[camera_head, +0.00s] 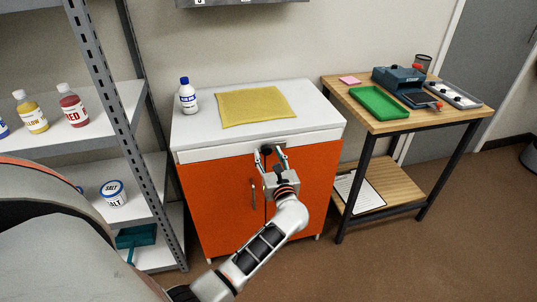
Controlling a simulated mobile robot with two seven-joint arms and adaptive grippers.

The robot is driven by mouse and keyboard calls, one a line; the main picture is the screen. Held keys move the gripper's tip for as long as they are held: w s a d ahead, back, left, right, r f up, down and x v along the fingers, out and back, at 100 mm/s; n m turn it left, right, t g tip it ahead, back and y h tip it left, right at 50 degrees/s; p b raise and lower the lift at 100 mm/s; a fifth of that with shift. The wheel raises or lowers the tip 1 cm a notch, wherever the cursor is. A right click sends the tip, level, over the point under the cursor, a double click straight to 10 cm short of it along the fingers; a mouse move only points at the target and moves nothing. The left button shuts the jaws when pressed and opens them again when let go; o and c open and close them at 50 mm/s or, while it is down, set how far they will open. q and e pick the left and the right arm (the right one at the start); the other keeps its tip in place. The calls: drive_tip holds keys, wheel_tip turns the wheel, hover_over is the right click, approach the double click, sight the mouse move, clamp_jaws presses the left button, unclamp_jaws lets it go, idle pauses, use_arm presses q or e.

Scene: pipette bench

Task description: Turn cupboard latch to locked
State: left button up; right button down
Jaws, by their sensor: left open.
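The orange cupboard (213,205) stands in the middle, with a white top and two doors that look closed. A vertical metal handle (253,195) shows on the left door. My left gripper (267,151) is at the upper middle of the cupboard front, near the seam between the doors. Its two fingers are open and spread to either side of a small dark knob, which appears to be the latch (266,150). I cannot tell whether the fingers touch it or which way it is turned. My right gripper is not in view.
A yellow mat (255,104) and white bottle (187,96) are on the cupboard top. A metal shelf (120,107) with bottles and a tub stands at left. A wooden table (400,122) with a green tray (379,103) stands at right. Floor is clear in front.

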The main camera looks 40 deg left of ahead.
use_arm(q)
drive_tip(key=shift+w+a, duration=0.3)
clamp_jaws()
